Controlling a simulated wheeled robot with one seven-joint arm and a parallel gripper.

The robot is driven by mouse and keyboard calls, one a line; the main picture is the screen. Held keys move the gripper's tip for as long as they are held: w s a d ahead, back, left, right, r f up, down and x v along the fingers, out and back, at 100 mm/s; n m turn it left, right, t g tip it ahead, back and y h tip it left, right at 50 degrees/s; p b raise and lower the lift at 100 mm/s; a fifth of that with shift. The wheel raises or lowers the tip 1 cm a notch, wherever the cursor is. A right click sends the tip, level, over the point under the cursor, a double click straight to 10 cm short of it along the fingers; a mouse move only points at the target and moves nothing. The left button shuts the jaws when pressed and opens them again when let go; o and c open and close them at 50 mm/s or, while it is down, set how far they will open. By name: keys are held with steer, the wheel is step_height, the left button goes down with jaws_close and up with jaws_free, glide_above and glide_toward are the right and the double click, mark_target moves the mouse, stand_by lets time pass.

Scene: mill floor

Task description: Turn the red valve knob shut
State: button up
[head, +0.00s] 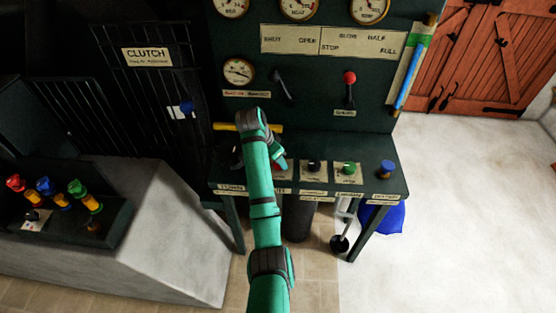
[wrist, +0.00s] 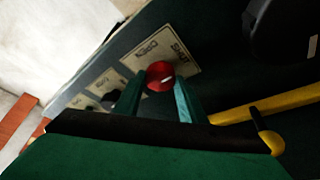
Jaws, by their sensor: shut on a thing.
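The red valve knob (wrist: 160,76) shows in the wrist view between my two fingertips, on a pale plate (wrist: 186,57) lettered SHUT and OPEN. The lettering appears upside down there. A short pale mark on the knob's face points to the right and slightly up, not straight at either word. My gripper (wrist: 160,83) is shut on the knob, one finger on each side. In the head view my gripper (head: 273,152) is over the bench shelf, and my arm hides most of the knob; only a bit of red (head: 281,166) shows beside it.
Black (head: 313,166), green (head: 348,168) and blue (head: 387,168) knobs stand to the right on the same shelf. A yellow bar (head: 226,127) runs close behind my gripper. A black lever (head: 281,88) and a red-balled lever (head: 349,78) stick out of the panel above.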

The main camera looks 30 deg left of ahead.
steer(key=o, duration=1)
steer(key=shift+o, duration=0.2)
steer(key=v, duration=1.1)
steer(key=shift+s+f, duration=0.1)
steer(key=shift+f, duration=0.05)
